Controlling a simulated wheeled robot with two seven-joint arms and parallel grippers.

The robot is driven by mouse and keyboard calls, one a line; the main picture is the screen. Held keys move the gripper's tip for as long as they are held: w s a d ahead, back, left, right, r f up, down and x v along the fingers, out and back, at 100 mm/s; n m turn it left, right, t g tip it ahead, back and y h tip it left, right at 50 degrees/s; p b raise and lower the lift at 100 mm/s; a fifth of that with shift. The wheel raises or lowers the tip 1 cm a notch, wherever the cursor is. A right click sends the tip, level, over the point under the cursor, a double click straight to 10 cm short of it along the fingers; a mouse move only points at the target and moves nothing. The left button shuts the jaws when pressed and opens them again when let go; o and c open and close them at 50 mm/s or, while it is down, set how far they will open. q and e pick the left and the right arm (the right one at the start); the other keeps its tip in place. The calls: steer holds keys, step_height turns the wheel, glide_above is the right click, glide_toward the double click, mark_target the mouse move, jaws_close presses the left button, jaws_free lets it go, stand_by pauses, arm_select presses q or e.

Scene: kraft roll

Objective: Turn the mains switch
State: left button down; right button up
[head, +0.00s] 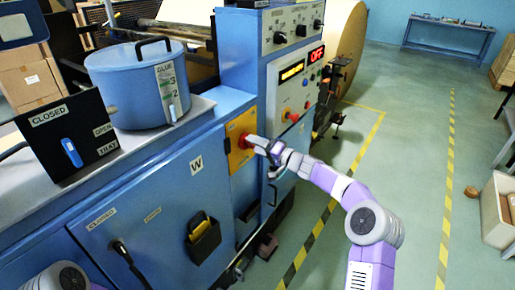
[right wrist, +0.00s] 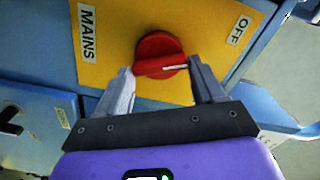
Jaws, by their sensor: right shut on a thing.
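The mains switch is a red rotary knob (right wrist: 160,52) on a yellow plate (right wrist: 110,45) marked MAINS at left and OFF at right. A white line on the knob points to the right side of the plate, the side with the OFF label. In the head view the yellow plate (head: 238,158) sits on the blue machine's front. My right gripper (head: 257,144) is at the plate. In the right wrist view, its fingers (right wrist: 166,78) stand on either side of the knob, shut on it. My left gripper is out of view; only part of my left arm shows at the bottom left.
Above the switch, a control panel (head: 292,75) has knobs, buttons and a red display reading OFF. A blue glue pot (head: 125,95) and a black CLOSED/OPEN board (head: 45,150) stand on the ledge at left. A bin (head: 493,215) stands at right. The floor between is mostly clear.

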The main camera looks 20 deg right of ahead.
steer(key=shift+f+m+p, duration=0.1)
steer(key=shift+m+p, duration=2)
steer(key=shift+m, duration=4.9)
steer(key=o, duration=1)
steer(key=shift+o, duration=0.2)
steer(key=shift+s+d, duration=0.1)
steer(key=v, duration=0.7)
steer(key=shift+s, duration=0.2)
